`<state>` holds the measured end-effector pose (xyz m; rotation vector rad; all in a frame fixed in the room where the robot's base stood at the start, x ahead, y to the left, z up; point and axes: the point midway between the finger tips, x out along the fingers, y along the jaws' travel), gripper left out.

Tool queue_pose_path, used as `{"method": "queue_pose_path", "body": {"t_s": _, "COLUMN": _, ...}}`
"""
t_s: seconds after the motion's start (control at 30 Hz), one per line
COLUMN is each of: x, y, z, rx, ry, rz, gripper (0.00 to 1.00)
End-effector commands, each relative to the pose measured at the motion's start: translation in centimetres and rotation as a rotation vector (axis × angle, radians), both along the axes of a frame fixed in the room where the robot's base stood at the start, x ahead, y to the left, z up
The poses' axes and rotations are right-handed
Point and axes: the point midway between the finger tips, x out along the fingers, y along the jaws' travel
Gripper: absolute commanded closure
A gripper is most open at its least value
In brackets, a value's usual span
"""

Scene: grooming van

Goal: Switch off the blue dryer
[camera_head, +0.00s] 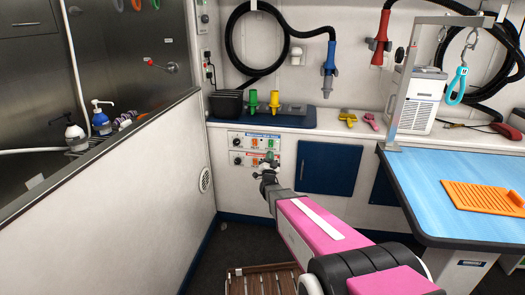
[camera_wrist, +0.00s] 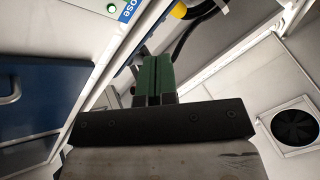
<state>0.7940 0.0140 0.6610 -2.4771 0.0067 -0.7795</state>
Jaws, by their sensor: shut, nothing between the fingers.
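The blue dryer (camera_head: 329,70) hangs nozzle-down on the back wall, with its black hose looped to its left. Below the counter are two white control panels. The upper one (camera_head: 255,142) has a blue label, a dark knob and small coloured parts. The lower one (camera_head: 243,159) has a red-orange label. My gripper (camera_head: 270,158) is in front of the panels' right part and hides some of it. In the wrist view, its green fingers (camera_wrist: 153,80) are together and empty. A panel corner with a green light (camera_wrist: 112,8) and a blue label shows there; contact cannot be told.
A red dryer (camera_head: 380,38) hangs further right. A blue cabinet door (camera_head: 329,168) is right of the panels. A grooming table (camera_head: 470,175) with an orange mat stands at right. A partition (camera_head: 150,160) bounds the left. A slatted wooden step (camera_head: 262,282) sits on the floor.

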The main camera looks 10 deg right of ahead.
Motion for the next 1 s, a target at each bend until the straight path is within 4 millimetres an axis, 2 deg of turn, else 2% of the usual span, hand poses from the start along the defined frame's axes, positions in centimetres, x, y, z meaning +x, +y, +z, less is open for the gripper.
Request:
{"method": "queue_pose_path", "body": {"t_s": 0.2, "x": -0.2, "y": -0.1, "z": 0.3, "rx": 0.015, "ry": -0.082, "rz": -0.013, "gripper": 1.00}}
{"method": "queue_pose_path", "body": {"t_s": 0.63, "x": -0.2, "y": -0.2, "z": 0.4, "rx": 0.015, "ry": -0.086, "rz": -0.014, "gripper": 1.00}}
{"method": "queue_pose_path", "body": {"t_s": 0.83, "x": 0.8, "y": -0.4, "z": 0.2, "rx": 0.015, "ry": -0.085, "rz": -0.014, "gripper": 1.00}}
{"method": "queue_pose_path", "body": {"t_s": 1.0, "x": 2.5, "y": -0.9, "z": -0.1, "rx": 0.015, "ry": -0.085, "rz": -0.014, "gripper": 1.00}}
